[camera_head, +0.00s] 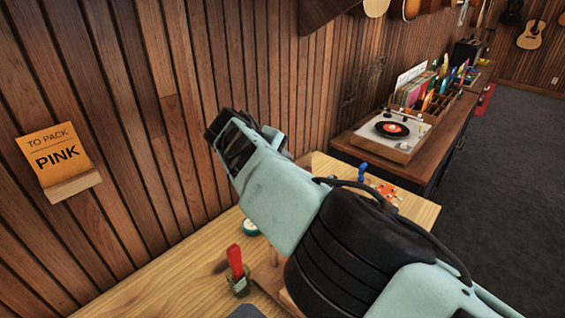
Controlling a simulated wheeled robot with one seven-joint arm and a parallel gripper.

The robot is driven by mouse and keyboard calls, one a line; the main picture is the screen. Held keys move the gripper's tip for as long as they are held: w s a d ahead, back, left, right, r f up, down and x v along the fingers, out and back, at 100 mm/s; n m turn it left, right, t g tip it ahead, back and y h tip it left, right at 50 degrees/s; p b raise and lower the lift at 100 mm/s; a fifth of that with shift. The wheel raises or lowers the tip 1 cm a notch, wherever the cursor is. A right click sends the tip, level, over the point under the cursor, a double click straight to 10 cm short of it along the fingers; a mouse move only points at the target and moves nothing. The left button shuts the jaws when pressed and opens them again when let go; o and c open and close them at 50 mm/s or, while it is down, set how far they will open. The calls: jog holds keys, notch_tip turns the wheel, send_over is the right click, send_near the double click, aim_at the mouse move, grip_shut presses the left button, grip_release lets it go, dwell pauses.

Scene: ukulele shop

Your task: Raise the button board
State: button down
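My gripper (225,132), black at the end of my pale green arm, is raised in front of the wood-panelled wall, above the light wooden table (165,285). Its fingers are seen at an angle, so I cannot tell whether they are open or shut. No board is clearly recognisable as the button board. A small orange item (386,190) lies near the table's far right corner, partly hidden by my arm, and I cannot tell what it is. My gripper is up and to the left of it, apart from it.
A teal round item (250,227) and a blue-topped item (363,171) are near my arm. A record player (392,135) sits on a cabinet behind.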

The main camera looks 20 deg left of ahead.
jog(key=c, duration=1.1)
grip_release()
jog(key=shift+d+f, duration=0.15)
jog(key=shift+c, duration=0.2)
jog(key=b+v, duration=0.3)
jog(key=v, duration=1.4)
jog(key=shift+s, duration=0.1)
